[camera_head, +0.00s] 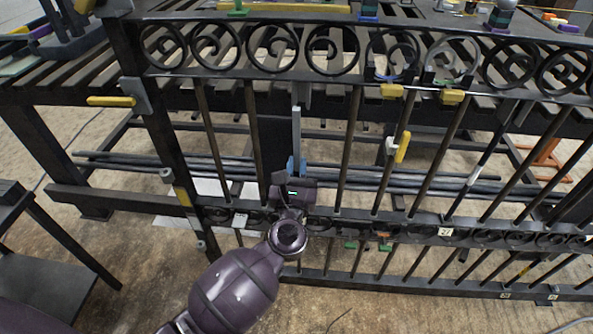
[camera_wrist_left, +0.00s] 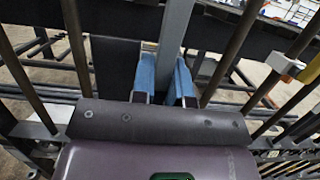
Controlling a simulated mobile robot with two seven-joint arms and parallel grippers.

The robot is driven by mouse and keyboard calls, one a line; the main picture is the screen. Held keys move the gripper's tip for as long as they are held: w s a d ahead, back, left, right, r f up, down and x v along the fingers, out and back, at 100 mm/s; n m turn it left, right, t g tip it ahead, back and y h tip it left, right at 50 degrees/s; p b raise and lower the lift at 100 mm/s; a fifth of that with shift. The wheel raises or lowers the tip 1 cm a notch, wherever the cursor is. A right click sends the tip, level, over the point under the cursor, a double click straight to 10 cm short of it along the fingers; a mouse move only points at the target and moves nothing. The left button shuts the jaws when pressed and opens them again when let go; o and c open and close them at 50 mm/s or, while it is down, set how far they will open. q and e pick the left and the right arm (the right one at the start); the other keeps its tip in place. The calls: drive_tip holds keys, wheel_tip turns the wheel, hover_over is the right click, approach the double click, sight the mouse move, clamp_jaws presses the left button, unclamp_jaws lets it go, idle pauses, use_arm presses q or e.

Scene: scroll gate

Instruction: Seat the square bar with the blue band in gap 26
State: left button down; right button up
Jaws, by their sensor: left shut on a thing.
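A light grey square bar (camera_head: 297,127) stands about upright in front of a wide space in the dark iron gate, between two brown round bars. My left gripper (camera_head: 296,167) is shut on it; its blue fingers lie on both sides of the bar in the left wrist view (camera_wrist_left: 165,82). There the bar (camera_wrist_left: 175,35) runs up out of view. In the head view its top lies just under the upper scroll rail (camera_head: 330,75); I cannot tell whether it touches. Its lower end is hidden by my gripper. I cannot tell a blue band from the blue fingers. My right gripper is not in view.
The lower scroll rail (camera_head: 400,228) runs behind my wrist, with a number plate (camera_head: 445,231) that seems to read 21. Yellow clamps (camera_head: 392,91) hang on the upper rail. A yellow-handled clamp (camera_head: 402,148) sits on a bar to the right. A dark stand (camera_head: 45,250) is at left.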

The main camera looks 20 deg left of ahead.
use_arm(q)
drive_tip(key=w+a+b, duration=0.1)
drive_tip(key=w, duration=0.5)
drive_tip(key=shift+a, duration=0.35)
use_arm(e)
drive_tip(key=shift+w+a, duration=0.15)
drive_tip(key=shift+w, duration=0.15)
use_arm(q)
drive_tip(key=shift+w, duration=0.1)
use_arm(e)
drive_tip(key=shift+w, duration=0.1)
use_arm(q)
drive_tip(key=shift+f+b, duration=0.35)
drive_tip(key=shift+f, duration=0.1)
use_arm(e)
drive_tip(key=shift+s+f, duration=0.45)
use_arm(q)
drive_tip(key=shift+f, duration=0.25)
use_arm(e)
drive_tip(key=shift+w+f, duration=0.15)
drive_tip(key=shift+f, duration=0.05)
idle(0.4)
use_arm(q)
drive_tip(key=shift+f+b, duration=0.55)
drive_tip(key=shift+f, duration=0.05)
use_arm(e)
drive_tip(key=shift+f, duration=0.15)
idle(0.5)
